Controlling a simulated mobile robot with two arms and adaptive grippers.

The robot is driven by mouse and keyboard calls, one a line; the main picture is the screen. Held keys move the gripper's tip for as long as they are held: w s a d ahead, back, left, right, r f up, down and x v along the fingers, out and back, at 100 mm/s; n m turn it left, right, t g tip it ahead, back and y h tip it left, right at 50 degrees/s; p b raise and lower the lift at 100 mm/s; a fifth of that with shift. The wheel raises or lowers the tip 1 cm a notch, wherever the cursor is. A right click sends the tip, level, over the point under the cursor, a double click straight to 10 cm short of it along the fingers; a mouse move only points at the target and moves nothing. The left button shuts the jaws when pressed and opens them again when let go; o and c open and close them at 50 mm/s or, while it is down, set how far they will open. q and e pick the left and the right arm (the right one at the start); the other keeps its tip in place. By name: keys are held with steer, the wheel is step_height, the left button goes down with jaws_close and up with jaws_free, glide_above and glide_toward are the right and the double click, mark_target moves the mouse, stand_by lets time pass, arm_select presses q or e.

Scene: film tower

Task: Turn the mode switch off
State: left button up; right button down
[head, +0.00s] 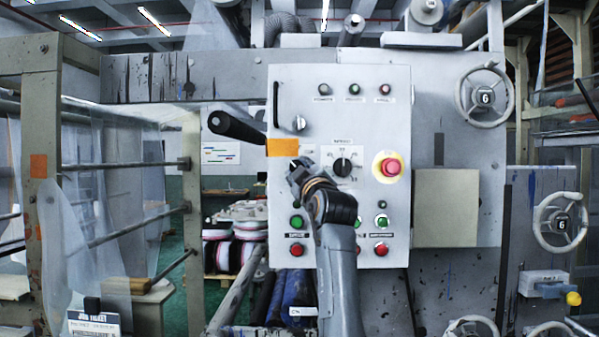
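A pale grey control panel (395,105) faces me in the middle of the head view. It carries a silver rotary switch (299,123) at upper left and a black selector dial (342,167) near its middle. The labels are too small to read, so I cannot tell for sure which is the mode switch.
A red emergency button (390,167) on a yellow ring is right of the dial. Green and red push buttons (381,249) line the lower panel. A black lever (236,128) juts out at left. A box (446,208) and handwheels (485,96) are at right.

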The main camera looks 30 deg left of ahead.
arm_select(q)
steer(key=v, duration=0.7)
steer(key=shift+d, duration=0.2)
steer(key=shift+f, duration=0.1)
